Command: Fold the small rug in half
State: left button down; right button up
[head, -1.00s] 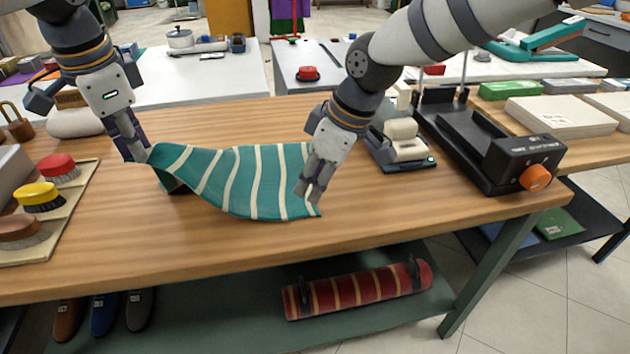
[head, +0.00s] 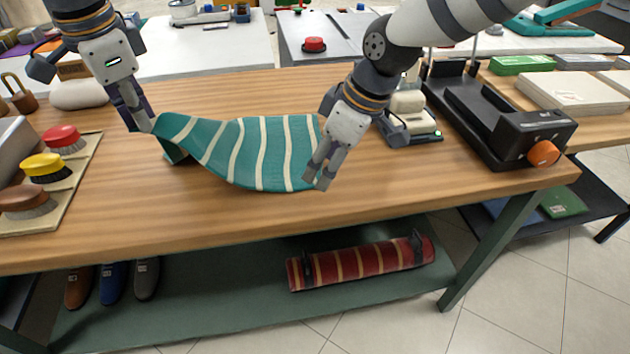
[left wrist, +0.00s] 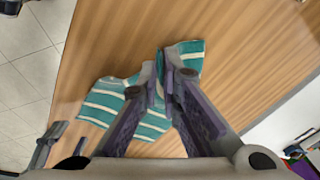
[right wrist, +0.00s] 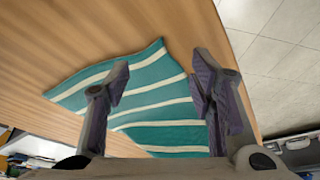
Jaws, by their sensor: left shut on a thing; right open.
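The small rug (head: 262,152) is teal with cream stripes and lies on the wooden table. Its left end is lifted and bent, and its right part lies flatter. My left gripper (head: 146,128) is shut on the rug's left end; in the left wrist view the rug (left wrist: 105,100) shows on both sides of the fingers (left wrist: 163,90). My right gripper (head: 318,182) is low at the rug's right edge, open. In the right wrist view its fingers (right wrist: 160,85) are apart, with the rug (right wrist: 160,98) between and below them.
Brushes on a board (head: 80,170) stand at the left of the table (head: 200,230). A white-topped device (head: 412,120) and a black press-like machine (head: 500,125) stand at the right. Bare wood lies in front of the rug. A rolled red rug (head: 360,264) lies on the shelf below.

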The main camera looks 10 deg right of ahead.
aim_at(314, 185)
jog(key=shift+x, duration=1.7)
jog(key=shift+w+f, duration=0.1)
jog(key=shift+a, duration=0.1)
jog(key=shift+c, duration=0.6)
grip_shut()
notch_tip(314, 185, up, 5)
jog(key=shift+o, duration=0.6)
grip_release()
